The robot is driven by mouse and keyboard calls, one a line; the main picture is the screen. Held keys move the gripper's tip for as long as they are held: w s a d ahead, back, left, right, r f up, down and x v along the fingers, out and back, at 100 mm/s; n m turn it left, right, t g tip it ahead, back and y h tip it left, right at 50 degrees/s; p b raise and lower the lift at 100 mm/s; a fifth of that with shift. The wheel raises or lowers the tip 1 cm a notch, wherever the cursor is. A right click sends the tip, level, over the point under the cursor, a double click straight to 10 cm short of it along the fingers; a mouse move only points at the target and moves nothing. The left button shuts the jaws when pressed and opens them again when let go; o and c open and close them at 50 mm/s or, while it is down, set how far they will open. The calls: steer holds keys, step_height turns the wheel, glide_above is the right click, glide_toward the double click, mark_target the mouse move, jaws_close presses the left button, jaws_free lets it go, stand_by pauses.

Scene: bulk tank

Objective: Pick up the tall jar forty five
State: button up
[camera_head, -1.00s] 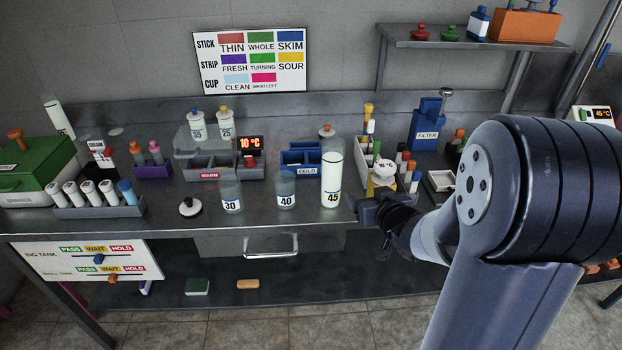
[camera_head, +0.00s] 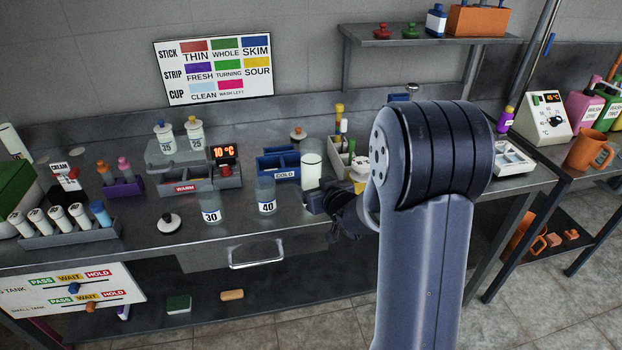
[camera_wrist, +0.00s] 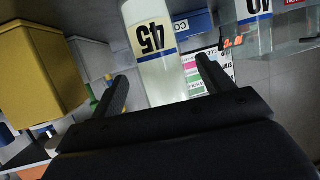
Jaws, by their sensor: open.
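The tall jar forty five is a clear cylinder with white contents and a blue line. In the head view its upper part (camera_head: 311,160) shows behind my gripper (camera_head: 318,203), which hides its lower part and label. In the wrist view the jar (camera_wrist: 158,50) shows its label 45, turned over, between the two dark fingers of my gripper (camera_wrist: 162,78). The fingers are open and apart, one to each side of the jar. I cannot tell whether either finger touches it.
Jar forty (camera_head: 265,196) stands just left of jar forty five, and jar thirty (camera_head: 211,207) further left. The blue COLD rack (camera_head: 280,166) is behind. A yellow block (camera_wrist: 38,70) is close by in the wrist view. The bench front has bare room (camera_head: 150,250).

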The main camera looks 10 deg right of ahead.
mark_target(316, 184)
steer(key=shift+x, duration=1.75)
steer(key=shift+c, duration=0.4)
steer(key=c, duration=1.3)
steer(key=shift+r, duration=0.1)
steer(key=shift+c, duration=0.4)
steer(key=shift+r, duration=0.1)
